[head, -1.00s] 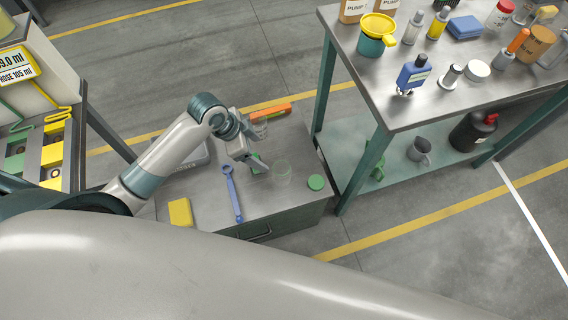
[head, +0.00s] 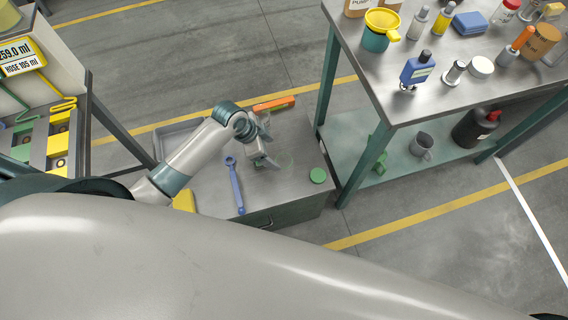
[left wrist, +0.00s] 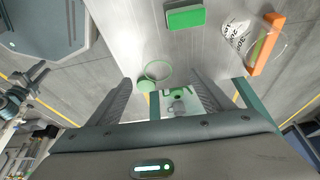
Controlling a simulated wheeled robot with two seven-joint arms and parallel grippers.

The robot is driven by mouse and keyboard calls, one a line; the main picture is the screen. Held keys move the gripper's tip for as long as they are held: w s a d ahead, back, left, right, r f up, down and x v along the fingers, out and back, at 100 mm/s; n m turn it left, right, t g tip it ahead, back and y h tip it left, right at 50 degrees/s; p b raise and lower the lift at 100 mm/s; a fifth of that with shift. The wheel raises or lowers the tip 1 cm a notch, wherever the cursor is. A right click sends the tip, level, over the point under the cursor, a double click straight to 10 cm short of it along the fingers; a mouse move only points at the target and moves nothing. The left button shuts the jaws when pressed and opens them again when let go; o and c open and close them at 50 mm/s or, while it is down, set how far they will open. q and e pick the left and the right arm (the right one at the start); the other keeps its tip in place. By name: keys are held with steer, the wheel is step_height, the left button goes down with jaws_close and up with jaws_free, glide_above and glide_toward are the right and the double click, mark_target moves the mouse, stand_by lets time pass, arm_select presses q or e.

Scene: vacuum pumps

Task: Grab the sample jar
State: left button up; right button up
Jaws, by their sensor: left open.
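The clear sample jar (head: 286,165) stands on the low grey cabinet, its outline faint in the head view. A round green lid (head: 317,175) lies to its right on the cabinet top. My left gripper (head: 268,160) is open and close to the left of the jar, partly covering it. In the left wrist view, the jar (left wrist: 158,74) shows as a thin round outline between the two open fingers, with the green lid (left wrist: 146,85) beside it. Nothing is seen held. My right gripper is not in view.
A blue spanner (head: 236,186) and a yellow block (head: 184,200) lie left on the cabinet top. An orange-handled item (head: 274,104) lies behind; a green block (left wrist: 185,17) shows in the wrist view. The taller workbench (head: 400,112) stands close on the right.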

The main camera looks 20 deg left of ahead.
mark_target(281, 159)
arm_select(q)
steer(key=shift+x, duration=2.4)
steer(key=shift+w+d+f+p, duration=0.1)
steer(key=shift+d+f+p, duration=0.35)
steer(key=shift+p, duration=0.1)
steer(key=shift+x, duration=2)
steer(key=shift+d, duration=0.1)
steer(key=c, duration=1.2)
